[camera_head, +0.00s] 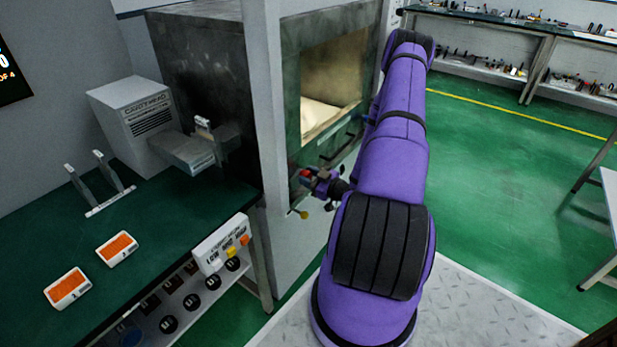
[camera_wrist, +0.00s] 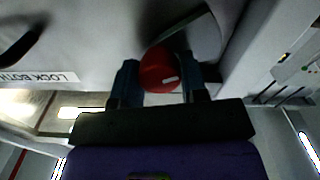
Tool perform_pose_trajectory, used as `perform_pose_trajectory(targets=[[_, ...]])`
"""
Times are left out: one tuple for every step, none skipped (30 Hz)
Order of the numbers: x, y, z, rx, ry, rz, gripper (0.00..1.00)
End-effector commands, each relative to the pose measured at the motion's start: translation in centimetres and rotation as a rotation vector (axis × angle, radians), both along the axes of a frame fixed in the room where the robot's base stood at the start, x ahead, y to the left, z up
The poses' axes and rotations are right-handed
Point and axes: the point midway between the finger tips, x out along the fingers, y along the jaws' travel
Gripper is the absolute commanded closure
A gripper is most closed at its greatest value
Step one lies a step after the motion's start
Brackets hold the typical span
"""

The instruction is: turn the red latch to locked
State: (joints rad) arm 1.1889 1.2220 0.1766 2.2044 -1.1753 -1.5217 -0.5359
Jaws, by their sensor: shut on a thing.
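The red latch (camera_wrist: 161,70) shows in the wrist view as a round red knob with a small white mark. My gripper (camera_wrist: 160,85) has one finger on each side of it and is shut on it. The latch's lever and exact angle cannot be made out.
A "LOCK BOTH" label (camera_wrist: 40,77) is beside the latch. The green bench (camera_head: 150,222) at left holds orange-topped blocks (camera_head: 117,248) and a switch box (camera_head: 222,243). Open green floor (camera_head: 490,150) lies to the right.

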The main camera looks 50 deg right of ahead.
Motion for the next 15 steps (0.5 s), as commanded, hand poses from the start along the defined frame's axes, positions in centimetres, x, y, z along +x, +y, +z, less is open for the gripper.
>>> perform_pose_trajectory(targets=[[-0.11,-0.06,-0.08,0.043,0.006,-0.003,0.84],[-0.11,-0.08,-0.08,0.072,0.007,-0.002,0.84],[-0.11,-0.08,-0.08,0.109,0.011,-0.003,0.84],[-0.12,-0.09,-0.08,0.137,0.013,-0.002,0.84],[-0.12,-0.08,-0.1,0.166,0.016,-0.002,0.84],[-0.12,-0.08,-0.11,0.204,0.02,-0.002,0.84],[-0.12,-0.08,-0.11,0.232,0.022,-0.002,0.84],[-0.12,-0.09,-0.1,0.261,0.024,-0.002,0.84],[-0.12,-0.1,-0.1,0.299,0.026,-0.001,0.84],[-0.12,-0.11,-0.09,0.327,0.028,-0.002,0.84],[-0.12,-0.12,-0.09,0.356,0.03,-0.002,0.84],[-0.12,-0.13,-0.09,0.394,0.033,-0.002,0.84],[-0.13,-0.13,-0.1,0.422,0.036,-0.002,0.84],[-0.13,-0.14,-0.11,0.45,0.038,-0.001,0.84],[-0.13,-0.14,-0.12,0.488,0.042,-0.001,0.84]])
